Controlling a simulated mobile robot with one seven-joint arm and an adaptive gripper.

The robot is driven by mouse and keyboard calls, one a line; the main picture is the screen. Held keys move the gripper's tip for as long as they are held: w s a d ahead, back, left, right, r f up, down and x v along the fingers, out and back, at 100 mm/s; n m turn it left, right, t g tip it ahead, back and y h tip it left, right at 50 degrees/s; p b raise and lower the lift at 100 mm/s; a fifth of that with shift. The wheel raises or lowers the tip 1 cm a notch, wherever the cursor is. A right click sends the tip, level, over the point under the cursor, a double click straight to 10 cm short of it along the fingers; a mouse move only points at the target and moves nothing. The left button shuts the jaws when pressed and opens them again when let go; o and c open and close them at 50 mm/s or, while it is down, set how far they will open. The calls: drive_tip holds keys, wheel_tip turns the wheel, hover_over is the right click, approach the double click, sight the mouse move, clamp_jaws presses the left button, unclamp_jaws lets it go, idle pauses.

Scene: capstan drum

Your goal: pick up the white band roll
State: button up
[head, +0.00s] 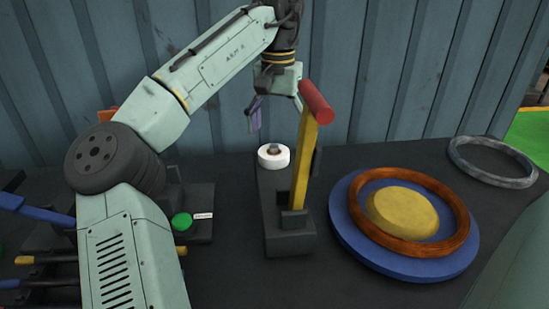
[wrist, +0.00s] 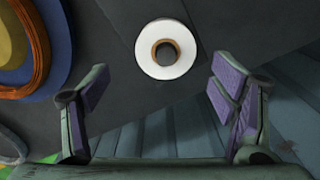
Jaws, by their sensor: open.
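The white band roll (head: 273,160) is a short white ring with a brown core. In the head view it sits at the far end of a dark grey stand, around a small grey peg or knob. In the wrist view the roll (wrist: 165,34) shows from above, ahead of the fingertips and roughly between their lines. My gripper (wrist: 158,80) is open and empty, with purple pads on both fingers.
A yellow lever (head: 303,160) with a red handle stands on the stand, just right of the roll. A blue disc (head: 370,254) with a brown ring is at right, a grey ring (head: 493,148) behind it. A corrugated wall (head: 395,70) closes the back. A green button (head: 182,222) is at left.

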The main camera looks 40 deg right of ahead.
sight(275, 147)
drive_tip(key=f, duration=0.3)
drive_tip(key=f+p, duration=0.1)
drive_tip(key=shift+w+a+f, duration=0.1)
drive_tip(key=shift+w+f, duration=0.25)
drive_tip(key=shift+f, duration=0.4)
drive_tip(key=c, duration=1.3)
